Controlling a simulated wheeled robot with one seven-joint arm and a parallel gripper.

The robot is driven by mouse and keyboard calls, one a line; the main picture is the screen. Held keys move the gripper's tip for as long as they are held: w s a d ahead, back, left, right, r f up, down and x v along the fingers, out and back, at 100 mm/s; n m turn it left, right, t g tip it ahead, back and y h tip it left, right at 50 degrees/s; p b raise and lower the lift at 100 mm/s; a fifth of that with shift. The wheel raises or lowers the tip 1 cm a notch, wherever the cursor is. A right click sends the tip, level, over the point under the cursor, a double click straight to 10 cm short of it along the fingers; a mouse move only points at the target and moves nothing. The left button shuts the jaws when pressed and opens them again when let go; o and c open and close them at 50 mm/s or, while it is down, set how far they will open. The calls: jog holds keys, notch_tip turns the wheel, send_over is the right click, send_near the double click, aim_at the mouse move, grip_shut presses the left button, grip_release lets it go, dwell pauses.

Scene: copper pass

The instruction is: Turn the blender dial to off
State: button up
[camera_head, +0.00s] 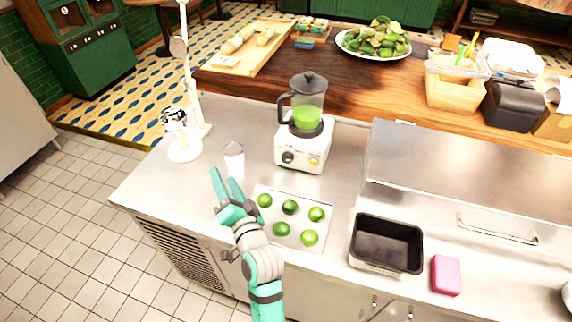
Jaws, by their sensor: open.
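The blender (304,142) stands on the steel counter, with a white base and a dark-lidded jug holding green liquid. Its dial (288,157) is a dark round knob at the left of the base's front face. A smaller light knob (313,161) sits to its right. The dial's setting is too small to read. My gripper (218,184) is open and empty, in front and to the left of the blender, apart from the dial. It is close to a clear glass (234,160).
A tray (262,225) with several limes lies in front of the blender. A black bin (387,244) and a pink sponge (446,275) are at the right. A white stand mixer-like appliance (184,148) stands at the left. A raised wooden counter (250,88) runs behind.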

aim_at(287, 161)
jog(key=d+m+h, duration=0.1)
jog(key=d+h, duration=0.1)
jog(key=d, duration=0.4)
jog(key=d+h, duration=0.1)
jog(key=d, duration=0.5)
jog(key=s+d+m+g+h, duration=0.1)
jog(key=d+h, duration=0.1)
jog(key=d, duration=0.4)
jog(key=shift+d+f+m+h, duration=0.2)
jog(key=shift+d+m+h, duration=0.1)
jog(key=x, duration=1)
jog(key=shift+w+f, duration=0.15)
jog(key=shift+w, duration=0.05)
jog(key=c, duration=1)
